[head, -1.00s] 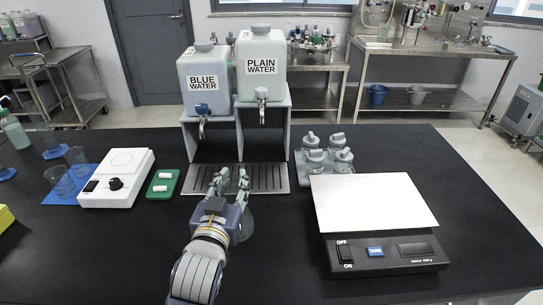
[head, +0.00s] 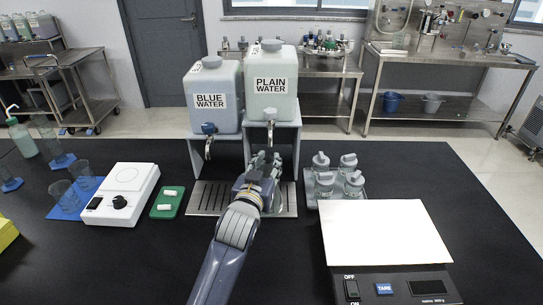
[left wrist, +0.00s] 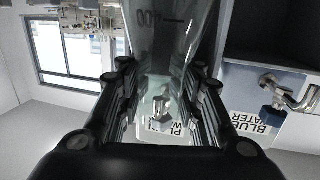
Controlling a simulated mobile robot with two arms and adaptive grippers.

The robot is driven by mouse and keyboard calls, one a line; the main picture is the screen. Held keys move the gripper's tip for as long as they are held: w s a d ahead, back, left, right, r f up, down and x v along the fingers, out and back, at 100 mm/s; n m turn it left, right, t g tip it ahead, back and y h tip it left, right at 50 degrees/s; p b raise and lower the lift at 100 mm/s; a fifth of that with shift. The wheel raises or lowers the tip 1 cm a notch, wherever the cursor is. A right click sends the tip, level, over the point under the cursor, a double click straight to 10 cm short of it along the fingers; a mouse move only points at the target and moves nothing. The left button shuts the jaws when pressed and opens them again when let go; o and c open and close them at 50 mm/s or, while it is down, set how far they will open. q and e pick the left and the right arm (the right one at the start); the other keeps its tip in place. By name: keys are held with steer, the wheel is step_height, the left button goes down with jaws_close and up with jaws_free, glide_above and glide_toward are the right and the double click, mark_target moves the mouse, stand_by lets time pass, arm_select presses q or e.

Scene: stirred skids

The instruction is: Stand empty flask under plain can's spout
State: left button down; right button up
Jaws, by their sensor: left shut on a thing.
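The plain water can (head: 270,85) stands on a grey stand, its spout (head: 270,128) pointing down over the metal drip tray (head: 212,198). My left gripper (head: 264,163) is below that spout, over the tray. It is shut on the clear empty flask (left wrist: 165,40), which shows between the fingers in the left wrist view. In the head view the flask is mostly hidden behind the gripper and wrist. I cannot tell whether its base touches the tray. The plain can's label shows through the glass in the left wrist view. My right gripper is out of view.
The blue water can (head: 213,97) stands left of the plain one. A rack of several stoppered bottles (head: 340,177) is right of the tray. A scale (head: 385,240) is at front right. A white stirrer (head: 122,195) and a green tray (head: 166,202) are left.

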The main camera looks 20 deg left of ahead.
arm_select(q)
steer(key=shift+w+r, duration=0.1)
steer(key=shift+w, duration=0.4)
steer(key=w, duration=0.1)
steer(key=w+f, duration=0.1)
steer(key=w+p, duration=0.1)
steer(key=shift+w+a+f, duration=0.1)
steer(key=shift+w+f, duration=0.15)
steer(key=shift+f, duration=0.2)
steer(key=c, duration=1.1)
jaws_free()
steer(key=shift+s, duration=0.1)
